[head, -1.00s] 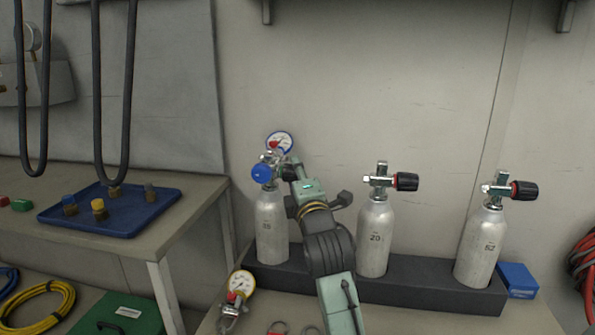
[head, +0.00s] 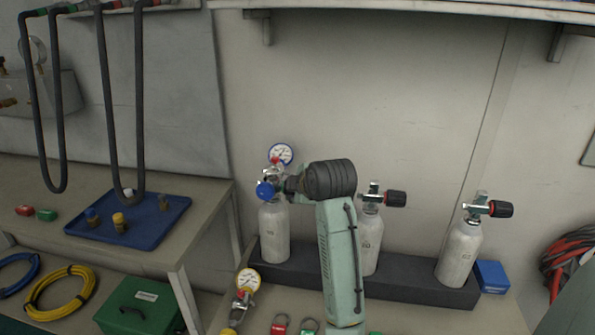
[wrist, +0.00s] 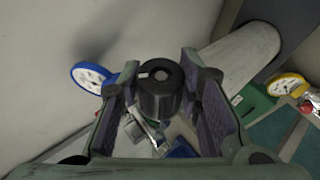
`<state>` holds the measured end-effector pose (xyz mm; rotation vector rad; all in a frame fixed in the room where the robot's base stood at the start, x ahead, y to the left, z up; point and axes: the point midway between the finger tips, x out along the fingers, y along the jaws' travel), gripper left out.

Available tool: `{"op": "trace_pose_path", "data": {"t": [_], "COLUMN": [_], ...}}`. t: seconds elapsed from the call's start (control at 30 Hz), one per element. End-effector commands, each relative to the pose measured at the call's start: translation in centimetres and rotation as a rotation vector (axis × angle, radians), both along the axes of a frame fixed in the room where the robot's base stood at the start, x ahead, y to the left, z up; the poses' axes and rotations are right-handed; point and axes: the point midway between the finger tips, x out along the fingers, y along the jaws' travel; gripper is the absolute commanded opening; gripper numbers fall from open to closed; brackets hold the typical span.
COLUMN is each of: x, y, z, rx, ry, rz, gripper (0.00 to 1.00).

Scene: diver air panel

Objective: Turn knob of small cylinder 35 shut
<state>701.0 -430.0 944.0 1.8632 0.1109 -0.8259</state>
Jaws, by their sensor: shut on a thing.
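Small cylinder 35 (head: 274,235) is the leftmost of three silver cylinders in the dark rack; its number is too small to read now. Its valve carries a regulator with a blue cap (head: 265,190) and a blue-rimmed gauge (head: 281,153). The gauge also shows left of my fingers in the wrist view (wrist: 90,77). My gripper (wrist: 160,75) is shut on the black knob (wrist: 160,97), with one finger on each side. In the head view my gripper (head: 291,185) reaches the valve from the right, and my wrist hides the knob there.
Two more cylinders stand to the right, the middle one (head: 371,245) partly behind my arm and the far one (head: 458,255) clear, both with black knobs. A yellow-rimmed gauge (head: 247,280) lies in front of the rack (head: 410,288). A blue tray (head: 150,232) sits on the left bench.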

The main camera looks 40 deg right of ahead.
Motion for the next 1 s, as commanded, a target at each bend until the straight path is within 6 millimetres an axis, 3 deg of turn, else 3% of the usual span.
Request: {"op": "trace_pose_path", "data": {"t": [0.03, 1.0], "x": [0.11, -0.06], "y": [-0.01, -0.19], "z": [0.95, 0.10], "rx": [0.033, 0.693], "ry": [0.025, 0.588], "rz": [0.001, -0.006], "gripper": [0.04, 0.04]}}
